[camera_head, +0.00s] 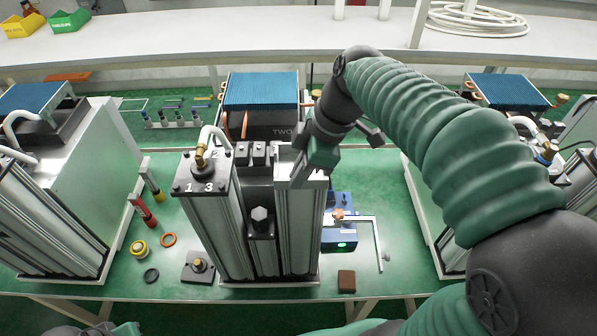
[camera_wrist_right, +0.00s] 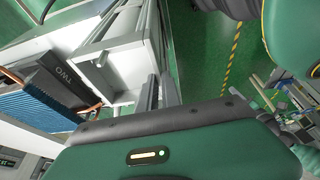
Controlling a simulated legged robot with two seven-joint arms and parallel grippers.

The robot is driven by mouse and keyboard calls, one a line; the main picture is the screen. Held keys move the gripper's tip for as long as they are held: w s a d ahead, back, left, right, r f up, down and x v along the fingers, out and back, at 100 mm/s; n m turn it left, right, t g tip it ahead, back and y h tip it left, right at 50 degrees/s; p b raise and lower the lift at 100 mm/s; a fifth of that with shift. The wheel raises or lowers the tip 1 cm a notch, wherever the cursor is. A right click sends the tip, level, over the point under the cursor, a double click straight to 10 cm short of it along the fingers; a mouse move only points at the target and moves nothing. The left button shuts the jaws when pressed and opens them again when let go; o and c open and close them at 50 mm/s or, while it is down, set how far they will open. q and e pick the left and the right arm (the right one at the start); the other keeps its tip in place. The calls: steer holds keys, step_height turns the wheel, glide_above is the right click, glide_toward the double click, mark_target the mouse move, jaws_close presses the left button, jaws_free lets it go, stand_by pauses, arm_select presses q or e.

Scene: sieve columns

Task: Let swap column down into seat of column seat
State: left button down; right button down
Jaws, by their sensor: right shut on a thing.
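The swap column (camera_head: 302,235) is a tall silver ribbed column, standing about upright at the right side of the middle unit. My right gripper (camera_head: 308,172) is shut on it near its top. In the right wrist view the silver column top (camera_wrist_right: 112,72) shows beside the dark fingers (camera_wrist_right: 153,95). The column seat is at the foot of the unit, by its pale base edge (camera_head: 268,284). The seat itself is hidden, so I cannot tell whether the column's lower end is in it or just above. My left gripper is not in view.
A second column with a black cap (camera_head: 205,172) and a dark valve block (camera_head: 262,222) stand close on the left. A blue box (camera_head: 340,237) with a bent pale rod (camera_head: 377,243) is to the right. Loose rings, a black plate (camera_head: 198,267) and a brown block (camera_head: 346,281) lie on the green bench.

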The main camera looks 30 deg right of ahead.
mark_target(299, 203)
steer(key=shift+r, duration=0.1)
stand_by(1.0)
steer(key=shift+f+b, duration=2)
steer(key=shift+b, duration=0.05)
steer(key=c, duration=1.8)
jaws_free()
steer(key=o, duration=0.3)
steer(key=shift+s+a, duration=0.1)
steer(key=v, duration=1.6)
steer(key=shift+r, duration=0.4)
